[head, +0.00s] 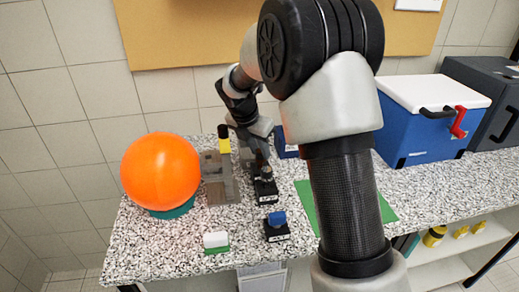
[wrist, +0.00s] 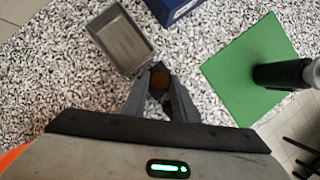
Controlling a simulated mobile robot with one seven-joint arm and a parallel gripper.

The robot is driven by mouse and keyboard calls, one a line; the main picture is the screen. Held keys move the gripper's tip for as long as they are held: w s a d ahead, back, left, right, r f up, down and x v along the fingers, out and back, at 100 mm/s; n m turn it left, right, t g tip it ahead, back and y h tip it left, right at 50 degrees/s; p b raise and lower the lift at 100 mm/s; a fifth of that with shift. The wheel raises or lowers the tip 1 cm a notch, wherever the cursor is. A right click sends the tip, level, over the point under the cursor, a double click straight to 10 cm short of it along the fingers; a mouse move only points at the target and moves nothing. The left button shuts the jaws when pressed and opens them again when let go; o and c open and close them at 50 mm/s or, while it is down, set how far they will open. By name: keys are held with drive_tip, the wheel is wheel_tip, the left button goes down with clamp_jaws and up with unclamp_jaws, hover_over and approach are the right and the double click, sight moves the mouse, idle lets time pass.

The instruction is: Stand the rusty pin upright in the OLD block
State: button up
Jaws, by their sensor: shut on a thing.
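My gripper (wrist: 160,98) is shut on the rusty pin (wrist: 160,82), whose round brown end shows between the fingertips in the wrist view. In the head view my gripper (head: 264,168) points down at the middle of the bench, and the pin is hard to make out there. A black block with a white label (head: 266,198) stands just below and in front of the gripper. A second black labelled block (head: 277,236) stands nearer the front edge with a blue piece in its top. The labels are too small to read surely, so I cannot tell which is the OLD block.
An orange ball (head: 160,170) sits on a teal ring at left, beside a grey stand with a yellow-and-black post (head: 224,140).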

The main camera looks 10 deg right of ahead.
drive_tip(key=o, duration=1.1)
drive_tip(key=shift+f, duration=0.1)
